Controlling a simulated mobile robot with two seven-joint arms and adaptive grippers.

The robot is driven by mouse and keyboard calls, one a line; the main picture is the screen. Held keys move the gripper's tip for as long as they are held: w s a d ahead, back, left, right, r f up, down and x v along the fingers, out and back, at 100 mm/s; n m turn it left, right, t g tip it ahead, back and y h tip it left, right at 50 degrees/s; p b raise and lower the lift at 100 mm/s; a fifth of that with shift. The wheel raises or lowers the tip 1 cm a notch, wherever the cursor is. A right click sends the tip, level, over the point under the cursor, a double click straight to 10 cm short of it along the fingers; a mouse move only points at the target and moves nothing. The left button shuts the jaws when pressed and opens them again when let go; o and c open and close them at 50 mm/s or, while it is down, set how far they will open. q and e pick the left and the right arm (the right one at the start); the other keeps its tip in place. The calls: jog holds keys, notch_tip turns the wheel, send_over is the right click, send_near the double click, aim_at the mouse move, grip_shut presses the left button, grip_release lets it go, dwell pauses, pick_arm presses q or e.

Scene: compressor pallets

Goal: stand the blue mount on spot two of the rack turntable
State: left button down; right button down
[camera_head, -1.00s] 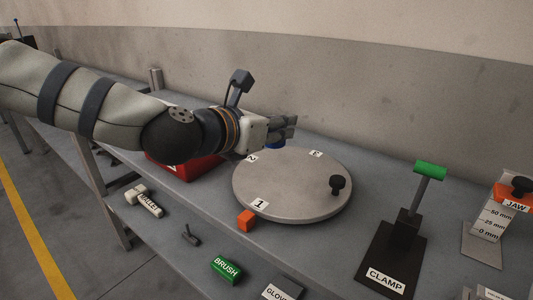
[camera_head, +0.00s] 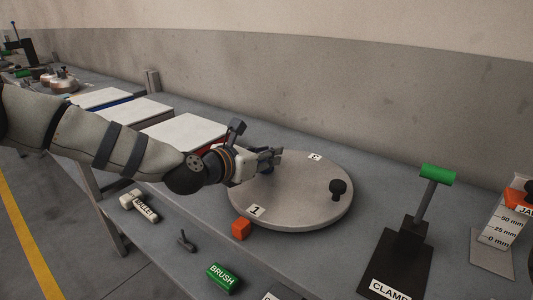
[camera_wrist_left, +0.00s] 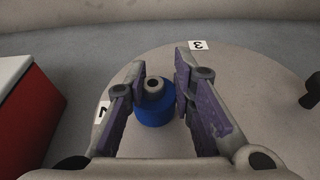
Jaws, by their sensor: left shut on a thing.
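My left gripper (camera_head: 270,158) is over the far-left part of the round grey rack turntable (camera_head: 295,205). In the left wrist view its two fingers (camera_wrist_left: 154,95) are shut on the blue mount (camera_wrist_left: 153,112), a blue cylinder with a grey ring-like top, which looks upright. The mount is hidden in the head view. I cannot tell whether its base touches the plate. Label 1 (camera_head: 256,210) is at the near left of the turntable and label 3 (camera_head: 315,156) at the far side. Another label (camera_wrist_left: 102,111) is partly covered by the left finger. My right gripper is out of view.
A black knob (camera_head: 338,189) stands on the turntable's right. An orange block (camera_head: 241,229) sits by its near-left edge. White-topped boxes (camera_head: 185,131) stand left, behind my arm.

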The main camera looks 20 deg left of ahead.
pick_arm(q)
jog(key=c, duration=1.4)
grip_release()
jog(key=shift+f, duration=0.2)
jog(key=shift+o, duration=0.2)
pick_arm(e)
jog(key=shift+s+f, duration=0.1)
pick_arm(q)
jog(key=shift+r, duration=0.3)
jog(key=v, duration=0.3)
jog(key=p+v, duration=0.1)
jog(key=v, duration=0.2)
jog(key=p+v, duration=0.1)
jog(key=v, duration=0.2)
jog(key=shift+a+r, duration=0.1)
jog(key=shift+r, duration=0.3)
jog(key=shift+s+a, duration=0.25)
jog(key=shift+s, duration=0.4)
jog(key=shift+s+a, duration=0.25)
jog(key=shift+s, duration=0.45)
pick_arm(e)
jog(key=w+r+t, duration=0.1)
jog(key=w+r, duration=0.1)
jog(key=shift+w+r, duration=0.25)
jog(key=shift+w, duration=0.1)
pick_arm(q)
jog(key=shift+f, duration=0.1)
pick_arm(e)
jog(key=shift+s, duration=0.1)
